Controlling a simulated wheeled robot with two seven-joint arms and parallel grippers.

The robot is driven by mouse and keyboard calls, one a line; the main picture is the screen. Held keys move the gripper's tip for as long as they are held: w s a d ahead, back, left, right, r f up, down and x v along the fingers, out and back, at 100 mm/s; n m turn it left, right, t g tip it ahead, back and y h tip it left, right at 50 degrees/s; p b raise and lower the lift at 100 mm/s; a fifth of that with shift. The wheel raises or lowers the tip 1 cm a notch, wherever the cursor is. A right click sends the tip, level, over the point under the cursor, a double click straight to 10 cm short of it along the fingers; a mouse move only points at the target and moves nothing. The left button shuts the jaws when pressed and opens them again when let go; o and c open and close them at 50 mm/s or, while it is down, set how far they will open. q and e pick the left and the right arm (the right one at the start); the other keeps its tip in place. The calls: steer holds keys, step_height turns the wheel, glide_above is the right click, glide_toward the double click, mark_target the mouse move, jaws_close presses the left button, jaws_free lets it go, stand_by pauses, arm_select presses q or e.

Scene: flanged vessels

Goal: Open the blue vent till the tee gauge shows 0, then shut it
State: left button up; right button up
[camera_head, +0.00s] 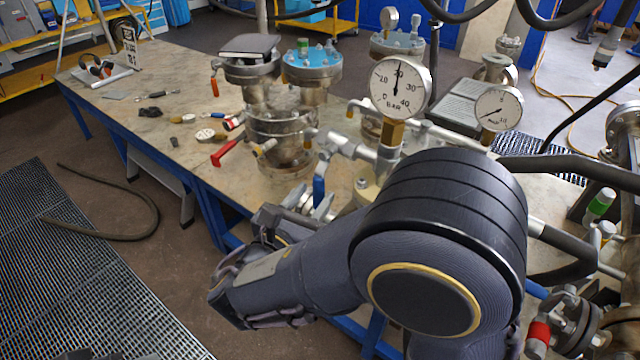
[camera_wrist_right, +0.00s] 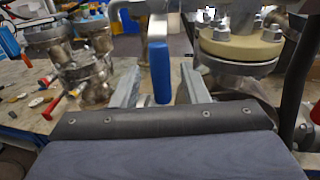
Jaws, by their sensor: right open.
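The blue vent handle (camera_head: 320,187) hangs down from the pipework below the tee gauge (camera_head: 400,88). In the right wrist view, the blue handle (camera_wrist_right: 160,70) stands upright between the fingers of my right gripper (camera_wrist_right: 160,92), with visible gaps on both sides. My right gripper (camera_head: 314,206) is open, partly hidden behind my own arm in the head view. The tee gauge has a white dial marked in bar, and its needle points almost straight up, near 20.
A second gauge (camera_head: 498,108) stands to the right, its needle pointing lower left. A red lever (camera_head: 231,149) sticks out from the flanged vessel (camera_head: 283,135) at left. Loose small parts lie on the table (camera_head: 130,105), whose left part has free room.

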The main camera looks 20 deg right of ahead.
mark_target(316, 193)
steer(key=shift+x, duration=1.5)
jaws_close()
